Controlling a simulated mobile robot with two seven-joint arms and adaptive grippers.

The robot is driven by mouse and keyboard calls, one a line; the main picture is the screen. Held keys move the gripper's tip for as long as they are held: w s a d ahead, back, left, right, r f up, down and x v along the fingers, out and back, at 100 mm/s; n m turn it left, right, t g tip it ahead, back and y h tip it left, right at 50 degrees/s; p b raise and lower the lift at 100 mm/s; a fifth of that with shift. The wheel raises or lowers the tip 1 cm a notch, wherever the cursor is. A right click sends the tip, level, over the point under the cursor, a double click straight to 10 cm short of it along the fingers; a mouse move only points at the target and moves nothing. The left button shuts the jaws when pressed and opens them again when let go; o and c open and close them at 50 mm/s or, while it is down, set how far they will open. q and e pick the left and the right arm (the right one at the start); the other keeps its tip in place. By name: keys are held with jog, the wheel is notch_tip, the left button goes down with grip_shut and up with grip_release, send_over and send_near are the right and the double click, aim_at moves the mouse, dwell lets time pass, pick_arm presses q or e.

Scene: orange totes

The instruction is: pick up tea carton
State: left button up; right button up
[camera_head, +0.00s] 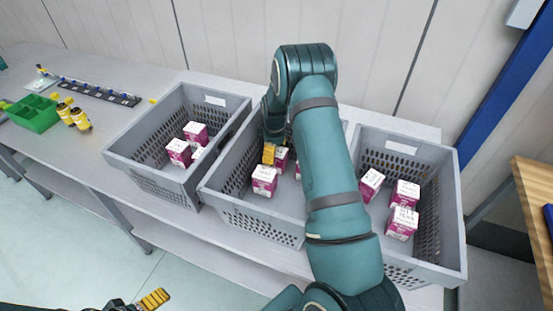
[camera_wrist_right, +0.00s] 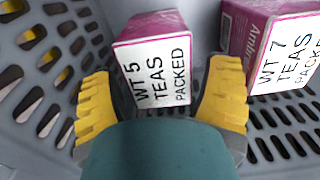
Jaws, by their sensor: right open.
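Magenta and white tea cartons lie in three grey crates. My right gripper (camera_head: 269,154) reaches down into the middle crate (camera_head: 237,216). In the right wrist view its yellow fingers (camera_wrist_right: 162,85) are open, one on each side of a carton marked "WT 5 TEAS PACKED" (camera_wrist_right: 155,68). A gap shows at the right finger; contact at the left is unclear. A carton marked "WT 7" (camera_wrist_right: 285,50) stands to the right, outside the fingers. In the head view one carton (camera_head: 264,180) stands in front of the gripper, and my arm hides part of the crate. My left gripper (camera_head: 150,300) is at the bottom edge, partly cut off.
The left crate (camera_head: 150,184) and right crate (camera_head: 447,215) hold more cartons. Perforated crate walls stand close around my right gripper. A green bin (camera_head: 36,116), yellow bottles (camera_head: 80,120) and a dark rack (camera_head: 98,92) are on the table's left. A blue post (camera_head: 505,85) rises at right.

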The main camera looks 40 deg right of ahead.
jog(key=shift+f, duration=0.65)
jog(key=c, duration=1.1)
jog(key=shift+r, duration=0.15)
